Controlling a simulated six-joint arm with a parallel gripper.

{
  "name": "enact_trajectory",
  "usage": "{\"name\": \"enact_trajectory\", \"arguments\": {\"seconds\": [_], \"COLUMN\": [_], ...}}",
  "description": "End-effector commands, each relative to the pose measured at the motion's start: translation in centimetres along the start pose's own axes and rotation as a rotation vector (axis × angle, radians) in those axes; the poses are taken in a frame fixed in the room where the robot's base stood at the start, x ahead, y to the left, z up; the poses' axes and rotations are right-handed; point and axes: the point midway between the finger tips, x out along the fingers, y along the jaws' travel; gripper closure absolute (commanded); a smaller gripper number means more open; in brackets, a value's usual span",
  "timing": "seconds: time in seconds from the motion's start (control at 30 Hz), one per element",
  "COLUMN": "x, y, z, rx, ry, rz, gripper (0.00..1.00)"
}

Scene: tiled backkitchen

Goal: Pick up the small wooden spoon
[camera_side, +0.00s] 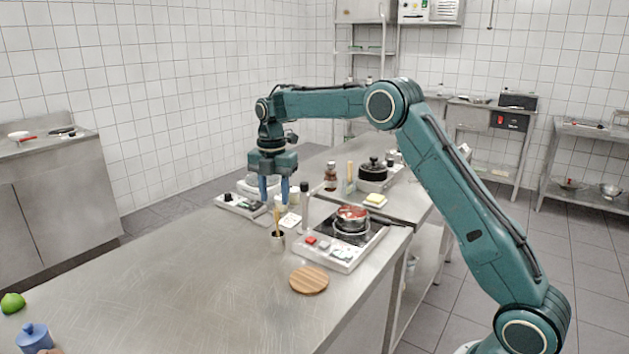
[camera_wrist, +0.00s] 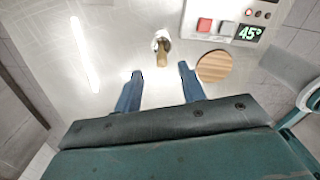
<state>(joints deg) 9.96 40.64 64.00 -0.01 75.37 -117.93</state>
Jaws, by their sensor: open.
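The small wooden spoon (camera_side: 276,219) stands in a small metal cup (camera_side: 277,242) on the steel table, its upper part sticking out above the rim. In the wrist view the spoon (camera_wrist: 162,57) shows between and ahead of my fingertips, with the cup (camera_wrist: 159,36) behind it. My gripper (camera_side: 273,201) points down, open and empty, its blue fingers above the cup and close to the spoon's top. In the wrist view the open fingers (camera_wrist: 160,70) have a wide gap. I cannot tell whether they touch the spoon. The spoon's lower end is hidden in the cup.
A round wooden board (camera_side: 309,280) lies in front of the cup. A white scale (camera_side: 241,206) sits behind left. A lime (camera_side: 12,303) and blue jar (camera_side: 34,338) stand front left. The table's left middle is clear.

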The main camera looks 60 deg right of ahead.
Motion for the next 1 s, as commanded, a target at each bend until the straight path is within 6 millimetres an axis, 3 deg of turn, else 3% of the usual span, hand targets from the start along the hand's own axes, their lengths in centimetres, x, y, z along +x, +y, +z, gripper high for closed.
{"name": "enact_trajectory", "arguments": {"seconds": [0.2,0.67,1.0], "x": [2.8,4.0,7.7], "y": [0.0,-0.1,-0.3], "z": [0.0,0.0,0.1], "rx": [0.000,0.000,0.001], "ry": [0.001,0.001,0.001], "rz": [-0.001,-0.001,-0.002], "gripper": [0.60,0.60,0.60]}}
